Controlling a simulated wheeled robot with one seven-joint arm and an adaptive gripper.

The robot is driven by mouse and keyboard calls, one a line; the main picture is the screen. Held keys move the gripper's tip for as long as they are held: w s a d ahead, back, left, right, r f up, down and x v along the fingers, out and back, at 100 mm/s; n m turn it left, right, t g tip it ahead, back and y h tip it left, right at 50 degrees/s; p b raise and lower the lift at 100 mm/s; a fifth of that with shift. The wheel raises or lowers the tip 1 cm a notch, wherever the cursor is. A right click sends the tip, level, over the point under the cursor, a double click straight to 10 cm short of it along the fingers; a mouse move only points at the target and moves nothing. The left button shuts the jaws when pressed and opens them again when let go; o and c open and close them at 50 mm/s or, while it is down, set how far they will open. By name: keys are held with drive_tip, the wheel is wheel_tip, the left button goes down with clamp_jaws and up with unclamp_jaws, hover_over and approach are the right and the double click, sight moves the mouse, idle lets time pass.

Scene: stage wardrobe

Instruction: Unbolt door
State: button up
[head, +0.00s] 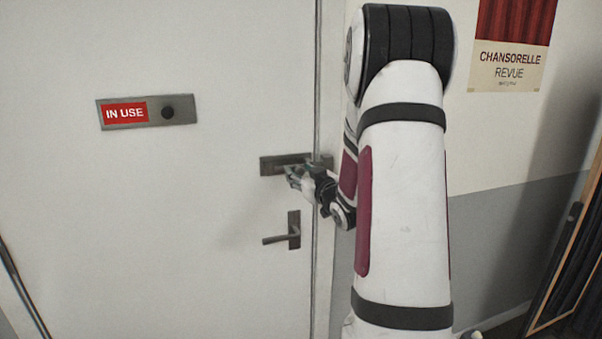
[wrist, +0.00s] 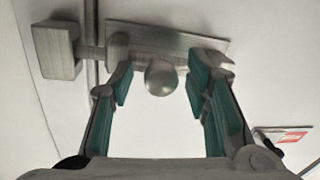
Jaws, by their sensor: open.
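The white door (head: 200,235) is closed. Its grey bolt (head: 268,166) sits near the right edge, above the door handle. In the wrist view, the bolt's plate (wrist: 168,38) carries a round knob (wrist: 161,80), and the bar (wrist: 92,54) spans the door gap into the keeper block (wrist: 57,51) at left. My gripper (head: 289,172) is at the bolt in the head view. In the wrist view, its teal-padded fingers (wrist: 160,86) are open, one on each side of the knob, with gaps visible. In the head view my gripper and arm hide the knob and part of the bolt.
A lever handle (head: 292,231) is below the bolt. A red "IN USE" sign (head: 125,113) with a dark round knob is on the door's left. A poster (head: 512,60) hangs on the right wall. A wood-framed item (head: 566,265) stands at lower right.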

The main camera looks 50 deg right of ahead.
sight(278, 169)
drive_tip(key=shift+w, duration=0.1)
clamp_jaws()
drive_tip(key=shift+w+a+b, duration=0.2)
drive_tip(key=shift+w+a, duration=0.25)
drive_tip(key=shift+a, duration=0.25)
drive_tip(key=shift+w+a+b, duration=0.25)
drive_tip(key=shift+w+a, duration=0.15)
drive_tip(key=shift+a, duration=0.35)
drive_tip(key=shift+w+a+b, duration=0.2)
drive_tip(key=shift+w+a, duration=0.25)
drive_tip(key=shift+a, duration=0.25)
unclamp_jaws()
drive_tip(key=shift+a, duration=0.1)
drive_tip(key=shift+s, duration=0.2)
drive_tip(key=v, duration=0.7)
